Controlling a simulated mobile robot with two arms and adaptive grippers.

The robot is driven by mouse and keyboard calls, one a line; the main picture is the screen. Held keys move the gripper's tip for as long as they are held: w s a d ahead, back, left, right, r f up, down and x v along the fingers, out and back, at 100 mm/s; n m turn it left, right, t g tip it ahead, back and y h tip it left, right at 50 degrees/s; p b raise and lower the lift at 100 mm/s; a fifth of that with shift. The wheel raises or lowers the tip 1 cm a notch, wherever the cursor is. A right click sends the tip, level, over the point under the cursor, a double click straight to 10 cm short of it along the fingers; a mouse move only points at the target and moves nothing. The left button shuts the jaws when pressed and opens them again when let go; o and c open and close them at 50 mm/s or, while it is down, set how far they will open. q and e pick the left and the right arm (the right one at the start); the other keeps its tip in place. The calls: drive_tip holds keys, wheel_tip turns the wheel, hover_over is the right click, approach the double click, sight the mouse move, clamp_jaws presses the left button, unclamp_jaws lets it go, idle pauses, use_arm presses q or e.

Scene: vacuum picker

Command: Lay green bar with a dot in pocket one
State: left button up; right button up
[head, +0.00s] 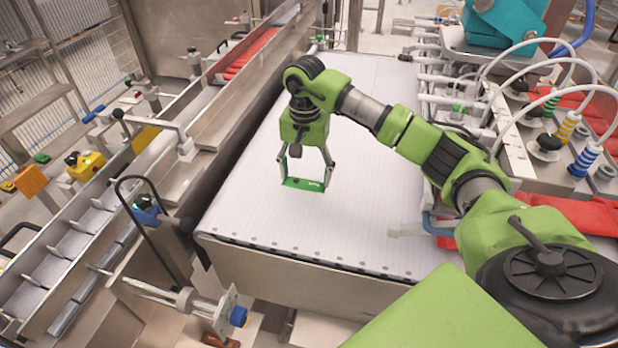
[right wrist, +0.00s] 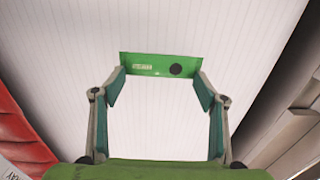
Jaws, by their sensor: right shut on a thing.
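A green bar (head: 303,184) is at the fingertips of my right gripper (head: 305,178), over the white conveyor belt. In the right wrist view, the green bar (right wrist: 148,65) has a dark dot near its right end and a small pale label near its left end. The right gripper (right wrist: 160,80) has one finger at each end of the bar, shut on it. I cannot tell how high the bar is above the belt. A row of metal pockets (head: 70,243) lies at the lower left of the head view; no number on them is readable. My left gripper is not in view.
The white belt (head: 365,80) is otherwise clear around the gripper. A metal rail and a black hoop handle (head: 150,215) stand between the belt and the pockets. Red packs (head: 250,54) lie in a channel at the back left. Suction cups and hoses (head: 575,160) are on the right.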

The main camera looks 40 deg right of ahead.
sight(309, 183)
drive_tip(key=shift+w+d+f+p, duration=0.15)
drive_tip(key=shift+d+f, duration=0.2)
drive_tip(key=shift+f, duration=0.1)
drive_tip(key=shift+w+d+f+p, duration=0.1)
drive_tip(key=shift+d+f+p, duration=0.05)
drive_tip(key=shift+d+f, duration=0.25)
wheel_tip(309, 183, down, 3)
drive_tip(key=shift+w+f+p, duration=0.1)
drive_tip(key=shift+p, duration=0.85)
drive_tip(key=shift+f, duration=0.15)
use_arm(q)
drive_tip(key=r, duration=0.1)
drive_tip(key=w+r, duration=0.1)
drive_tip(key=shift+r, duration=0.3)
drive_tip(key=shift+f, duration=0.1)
use_arm(e)
drive_tip(key=o, duration=0.6)
drive_tip(key=shift+f+b, duration=0.15)
drive_tip(key=shift+b, duration=0.15)
drive_tip(key=o, duration=0.4)
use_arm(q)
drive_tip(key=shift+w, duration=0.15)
use_arm(e)
drive_tip(key=shift+o, duration=0.2)
